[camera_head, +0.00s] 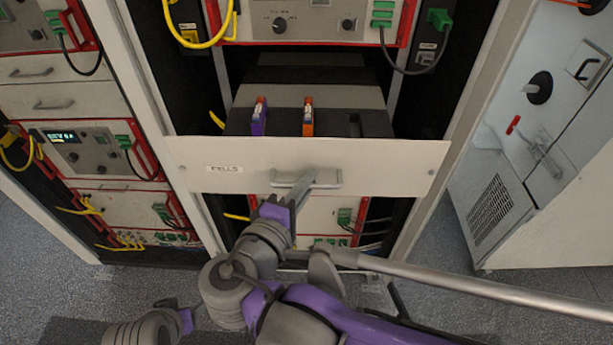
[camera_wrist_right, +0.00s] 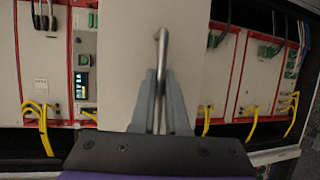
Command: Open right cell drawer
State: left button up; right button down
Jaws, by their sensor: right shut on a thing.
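The cell drawer (camera_head: 400,165) has a white front labelled "CELLS" and is pulled part way out of the rack. Its inside shows, with a purple cell (camera_head: 259,118) and an orange cell (camera_head: 308,118) standing upright in it. My right gripper (camera_head: 305,184) is shut on the drawer handle (camera_head: 333,179) at the middle of the front. The right wrist view shows its two fingers (camera_wrist_right: 160,100) on either side of the metal handle (camera_wrist_right: 161,42). My left gripper is not clearly visible; only a grey and purple arm part shows at the lower left.
Cycler units (camera_head: 103,149) with red frames and yellow cables fill the rack at left. Another unit (camera_head: 305,24) sits above the drawer, with a green-plugged cable hanging at its right. A white cabinet (camera_head: 535,150) stands at right. Grey floor (camera_head: 540,290) is clear in front of it.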

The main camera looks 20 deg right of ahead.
dwell(0.3)
jog(key=c, duration=1.2)
grip_release()
jog(key=shift+a, duration=0.1)
pick_arm(q)
jog(key=shift+s+f+b, duration=0.25)
jog(key=shift+f+b, duration=0.15)
jog(key=shift+f, duration=0.15)
jog(key=shift+s+f+b, duration=0.2)
jog(key=shift+f+b, duration=0.15)
jog(key=shift+f, duration=0.15)
pick_arm(e)
jog(key=v, duration=1.1)
jog(key=shift+w, duration=0.1)
